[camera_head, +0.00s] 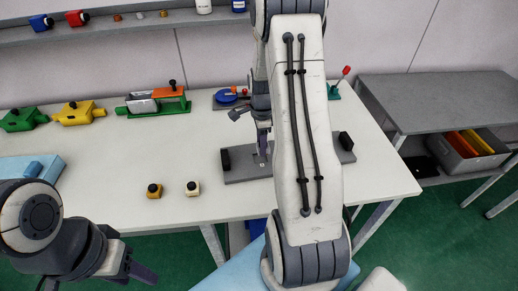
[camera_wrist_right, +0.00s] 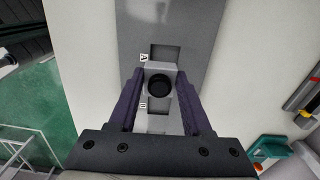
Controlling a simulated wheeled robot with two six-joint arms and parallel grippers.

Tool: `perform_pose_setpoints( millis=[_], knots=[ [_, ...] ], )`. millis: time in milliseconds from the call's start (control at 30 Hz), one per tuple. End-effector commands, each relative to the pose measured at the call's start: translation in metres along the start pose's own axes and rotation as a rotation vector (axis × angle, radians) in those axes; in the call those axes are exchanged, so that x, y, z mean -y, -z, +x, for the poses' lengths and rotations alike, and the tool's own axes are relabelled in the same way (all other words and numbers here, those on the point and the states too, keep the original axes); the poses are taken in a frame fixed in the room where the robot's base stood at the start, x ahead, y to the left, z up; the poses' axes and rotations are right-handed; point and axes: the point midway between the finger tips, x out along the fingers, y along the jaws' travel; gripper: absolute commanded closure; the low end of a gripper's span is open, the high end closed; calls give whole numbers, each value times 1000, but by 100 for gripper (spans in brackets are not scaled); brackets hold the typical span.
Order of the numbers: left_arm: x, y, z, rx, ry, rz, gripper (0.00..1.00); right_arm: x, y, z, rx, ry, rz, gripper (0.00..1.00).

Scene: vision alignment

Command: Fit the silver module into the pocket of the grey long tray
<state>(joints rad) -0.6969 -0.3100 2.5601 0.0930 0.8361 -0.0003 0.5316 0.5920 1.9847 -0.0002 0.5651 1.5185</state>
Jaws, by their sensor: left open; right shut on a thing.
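The grey long tray (camera_head: 245,172) lies on the white table, partly hidden behind my right arm in the head view. In the right wrist view the tray (camera_wrist_right: 178,22) runs up the picture, with a recessed pocket (camera_wrist_right: 165,50) marked A and B. My right gripper (camera_wrist_right: 160,80) is shut on the silver module (camera_wrist_right: 158,86), which has a round black knob. The module overlaps the pocket, with dark recess showing beyond and before it; I cannot tell whether it is above or inside. My left gripper (camera_head: 97,280) is open and empty at the lower left, off the table's front edge.
A yellow block (camera_head: 154,190) and a cream block (camera_head: 193,188) with black knobs stand left of the tray. Green (camera_head: 22,120), yellow (camera_head: 78,113) and orange-silver (camera_head: 158,100) fixtures line the back left. A grey bin (camera_head: 467,152) sits on the right-hand shelf.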

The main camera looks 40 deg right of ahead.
Motion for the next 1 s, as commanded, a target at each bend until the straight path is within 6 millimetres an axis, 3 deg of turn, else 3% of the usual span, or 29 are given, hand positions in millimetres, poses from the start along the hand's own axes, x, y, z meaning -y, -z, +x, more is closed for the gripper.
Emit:
perform_pose_setpoints(
  millis=[167,433,733,767,800,833,1000],
  knots=[
    [0,0,-5,0,0,0,50,7,-6,10,0,-2,-1,100],
    [-1,1,-14,0,0,-1,50,7,-6,44,0,-2,-1,100],
    [-1,1,-13,0,0,-1,50,8,-6,47,0,1,-1,100],
    [-1,1,-13,0,0,-1,50,8,-6,47,0,1,-1,44],
    [-1,1,-13,0,0,-1,50,8,-6,47,0,0,-1,28],
    [-1,1,-13,0,0,-1,50,8,-6,47,0,0,-1,21],
    [-1,1,-13,0,0,-1,50,7,-6,47,0,0,-1,21]
  ],
)
